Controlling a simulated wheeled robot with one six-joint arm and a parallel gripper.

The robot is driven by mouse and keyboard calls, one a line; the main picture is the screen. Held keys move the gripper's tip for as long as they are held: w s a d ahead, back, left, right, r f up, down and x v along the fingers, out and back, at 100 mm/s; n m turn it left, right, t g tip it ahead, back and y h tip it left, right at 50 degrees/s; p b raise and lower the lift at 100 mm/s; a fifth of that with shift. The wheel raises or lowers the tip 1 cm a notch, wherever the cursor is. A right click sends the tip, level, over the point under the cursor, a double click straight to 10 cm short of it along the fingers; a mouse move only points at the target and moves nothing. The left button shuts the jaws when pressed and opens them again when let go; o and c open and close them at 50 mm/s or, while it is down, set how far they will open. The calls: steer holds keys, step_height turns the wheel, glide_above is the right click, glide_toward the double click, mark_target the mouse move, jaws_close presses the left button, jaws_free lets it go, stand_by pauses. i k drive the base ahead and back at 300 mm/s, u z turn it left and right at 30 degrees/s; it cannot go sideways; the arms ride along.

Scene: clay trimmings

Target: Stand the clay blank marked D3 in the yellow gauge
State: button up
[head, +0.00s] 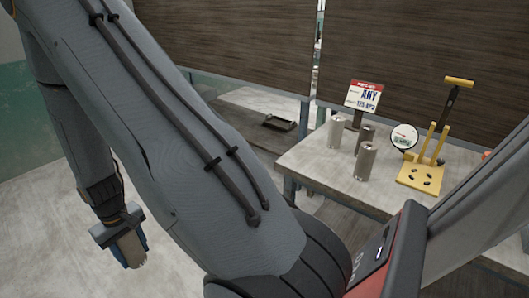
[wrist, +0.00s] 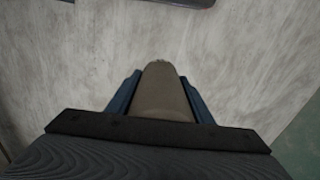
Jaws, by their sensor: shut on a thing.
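My gripper (head: 131,254) hangs low at the left of the head view, over the pale floor and well away from the table. Its blue fingers are shut on a tan clay blank (wrist: 166,95), which sits between them in the wrist view. No mark on this blank can be read, so I cannot tell if it is D3. The yellow gauge (head: 408,178) stands on the table at the right, a flat plate with upright yellow posts and dark spots on it. Three grey-brown cylinders (head: 365,163) stand on the table left of the gauge; their marks cannot be read.
The table (head: 320,165) also bears a red-and-white sign (head: 364,96), a round white dial (head: 404,137) and a dark tool with a yellow handle (head: 459,82). A dark tray (head: 279,123) lies on a lower surface behind. My arm hides much of the middle.

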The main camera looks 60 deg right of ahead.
mark_target(420, 177)
steer(key=z, duration=1.55)
